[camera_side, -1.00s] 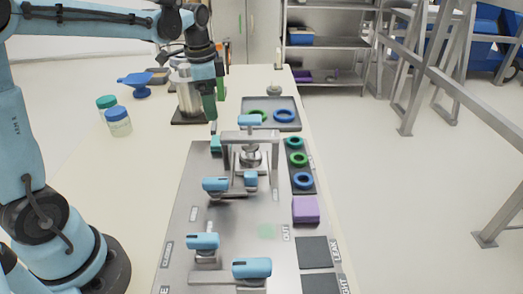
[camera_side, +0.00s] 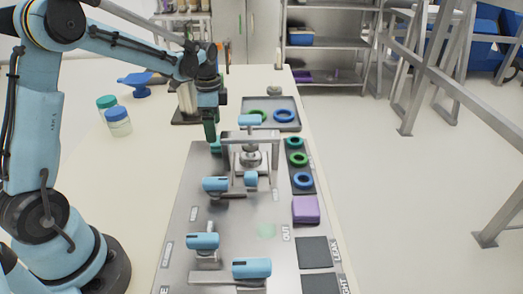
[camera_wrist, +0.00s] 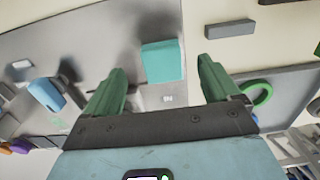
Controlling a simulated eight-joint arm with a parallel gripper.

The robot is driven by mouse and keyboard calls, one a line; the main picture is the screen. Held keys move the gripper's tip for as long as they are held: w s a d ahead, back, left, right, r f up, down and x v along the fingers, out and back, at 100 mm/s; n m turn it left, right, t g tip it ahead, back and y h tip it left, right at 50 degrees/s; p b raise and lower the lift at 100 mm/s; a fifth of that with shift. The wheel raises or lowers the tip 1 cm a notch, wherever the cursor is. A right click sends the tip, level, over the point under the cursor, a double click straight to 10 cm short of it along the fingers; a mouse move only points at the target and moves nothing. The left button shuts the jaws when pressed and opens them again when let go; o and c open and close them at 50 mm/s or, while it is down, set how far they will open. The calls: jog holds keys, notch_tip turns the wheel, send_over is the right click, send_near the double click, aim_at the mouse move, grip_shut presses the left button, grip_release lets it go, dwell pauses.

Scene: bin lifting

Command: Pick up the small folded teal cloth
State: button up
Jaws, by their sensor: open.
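The small folded teal cloth (camera_wrist: 163,62) lies flat on the metal plate, ahead of and between my finger tips in the wrist view. In the side view the cloth (camera_side: 216,148) is a small teal patch at the plate's far left corner, partly hidden by my fingers. My gripper (camera_side: 211,139) points down right over it, with green fingers. In the wrist view my gripper (camera_wrist: 161,76) is open, its two fingers apart on either side of the cloth, with nothing held. I cannot tell the exact height left between the tips and the cloth.
A metal bracket with blue clamps (camera_side: 250,140) stands close right of the gripper. A grey tray (camera_side: 284,125) with green and blue rings is behind it. A purple block (camera_side: 306,210) lies on the plate's right. Two jars (camera_side: 118,122) stand left; the table there is mostly clear.

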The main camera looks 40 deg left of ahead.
jog(key=f, duration=0.3)
jog(key=shift+w+d+f, duration=0.2)
jog(key=shift+w+f, duration=0.1)
jog(key=shift+f, duration=0.65)
jog(key=shift+c, duration=0.3)
jog(key=c, duration=1.1)
notch_tip(320, 180, up, 10)
jog(key=shift+r, duration=0.1)
jog(key=shift+c, duration=0.2)
